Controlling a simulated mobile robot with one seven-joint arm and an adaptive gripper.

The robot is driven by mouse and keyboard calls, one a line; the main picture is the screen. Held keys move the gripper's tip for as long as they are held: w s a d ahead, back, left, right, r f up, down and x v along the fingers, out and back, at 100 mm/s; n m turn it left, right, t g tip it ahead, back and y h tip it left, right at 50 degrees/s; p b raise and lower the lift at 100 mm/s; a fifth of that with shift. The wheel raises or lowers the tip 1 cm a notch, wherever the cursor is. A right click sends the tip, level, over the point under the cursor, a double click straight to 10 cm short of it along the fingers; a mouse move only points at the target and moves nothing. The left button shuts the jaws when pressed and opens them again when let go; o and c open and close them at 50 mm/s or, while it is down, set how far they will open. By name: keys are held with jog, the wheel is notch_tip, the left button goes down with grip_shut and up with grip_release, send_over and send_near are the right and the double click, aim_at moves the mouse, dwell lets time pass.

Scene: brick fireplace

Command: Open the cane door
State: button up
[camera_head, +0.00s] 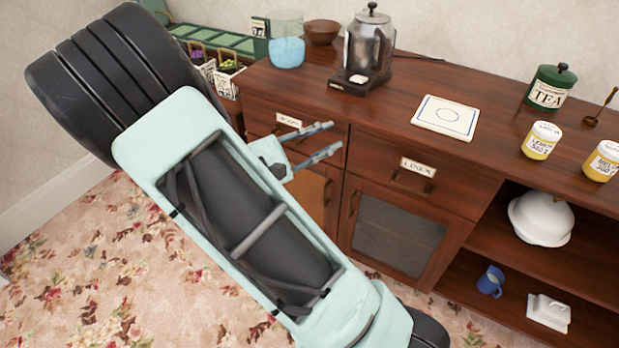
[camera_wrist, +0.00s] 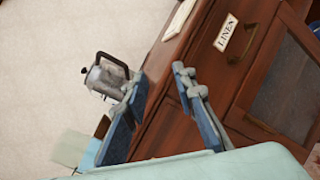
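A dark wood sideboard (camera_head: 470,75) has two closed lower doors. The left door (camera_head: 308,187) has an orange-brown panel, is partly hidden behind my arm, and has a handle (camera_head: 328,192) at its right edge. The right door (camera_head: 398,237) has a grey woven-looking panel and a handle (camera_head: 354,203) at its left edge. I cannot tell for sure which is the cane door. My gripper (camera_head: 328,140) is open and empty, its fingers in front of the left drawer and above the left door. In the wrist view my gripper (camera_wrist: 160,75) has its fingers apart.
Above the doors are a closed left drawer (camera_head: 281,131) and a closed drawer labelled LINEN (camera_head: 420,180). A metal pot (camera_head: 370,48), a tile (camera_head: 445,116) and jars stand on top. Open shelves at right hold crockery. Floral carpet (camera_head: 100,270) lies in front.

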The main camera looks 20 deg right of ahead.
jog(key=w+f+n+t+y+b, duration=0.1)
jog(key=w+f+n+t+b, duration=0.3)
jog(key=f, duration=0.5)
jog(key=w+f+n+t+b, duration=0.1)
jog(key=f+n+t+b, duration=0.15)
jog(key=f+n, duration=0.45)
jog(key=n+t+y+b, duration=0.3)
jog(key=n+y, duration=0.2)
send_near(324, 196)
jog(key=b+x, duration=0.1)
jog(key=x, duration=0.9)
jog(key=shift+w+d+f+b, duration=0.1)
jog(key=shift+w+d+b, duration=0.15)
jog(key=shift+b, duration=0.1)
jog(key=shift+a, duration=0.1)
grip_shut()
